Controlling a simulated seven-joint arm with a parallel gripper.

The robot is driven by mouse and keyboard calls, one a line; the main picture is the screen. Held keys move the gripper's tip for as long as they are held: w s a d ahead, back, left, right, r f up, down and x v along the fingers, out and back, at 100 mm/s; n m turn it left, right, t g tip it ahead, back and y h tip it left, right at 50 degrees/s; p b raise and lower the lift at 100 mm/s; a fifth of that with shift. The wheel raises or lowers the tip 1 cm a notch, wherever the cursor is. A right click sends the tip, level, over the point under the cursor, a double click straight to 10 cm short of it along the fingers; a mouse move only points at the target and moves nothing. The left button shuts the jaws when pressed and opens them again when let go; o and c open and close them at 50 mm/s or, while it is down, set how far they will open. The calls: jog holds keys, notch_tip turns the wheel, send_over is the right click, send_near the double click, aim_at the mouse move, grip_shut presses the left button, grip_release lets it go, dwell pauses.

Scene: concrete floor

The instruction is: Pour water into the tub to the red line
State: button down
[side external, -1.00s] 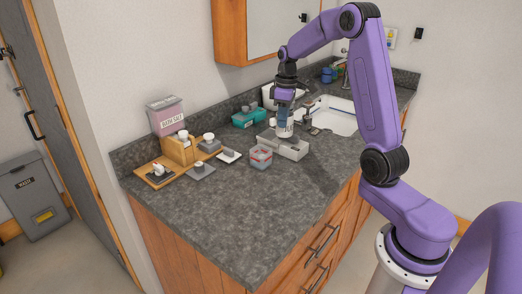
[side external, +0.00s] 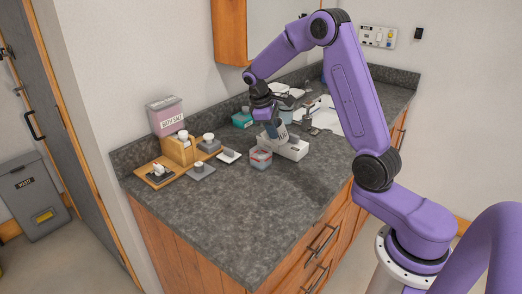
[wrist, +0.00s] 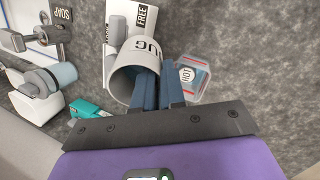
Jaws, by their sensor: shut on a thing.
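My gripper (wrist: 158,76) is shut on a pale cup (wrist: 132,57) whose lettering shows as "UG". Its blue fingers are at the cup's wall, and the mouth faces the wrist camera. In the side view my gripper (side external: 275,124) holds the cup above the counter; its tilt and any water inside are unclear. The clear tub (side external: 261,158) with red markings stands on the counter to the lower left of the cup. In the wrist view the tub (wrist: 190,78) is right beside the fingers, with a "HOT" label inside its outline. Its water level cannot be told.
Left are a wooden stand (side external: 180,152), a grey plate (side external: 201,172) and a pink "BATH SALT" box (side external: 165,116). The front counter is clear.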

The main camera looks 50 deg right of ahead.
aim_at(263, 136)
jog(key=a+h, duration=0.1)
jog(key=h, duration=0.1)
jog(key=w+a+g+h, duration=0.1)
jog(key=shift+a+r, duration=0.3)
jog(key=shift+r, duration=0.1)
jog(key=shift+a+f+g+h, duration=0.3)
jog(key=shift+f+h, duration=0.25)
jog(key=shift+h, duration=0.25)
dwell(1.4)
jog(key=shift+f+g+h, duration=0.3)
jog(key=shift+f+h, duration=0.3)
dwell(1.5)
jog(key=shift+g+h, duration=0.3)
jog(key=shift+h, duration=0.6)
dwell(1.5)
jog(key=shift+w, duration=0.1)
jog(key=shift+r+t+y, duration=0.35)
jog(key=shift+r+y, duration=0.05)
jog(key=shift+y, duration=0.45)
jog(key=shift+r+t+y, duration=0.35)
jog(key=shift+y, duration=0.5)
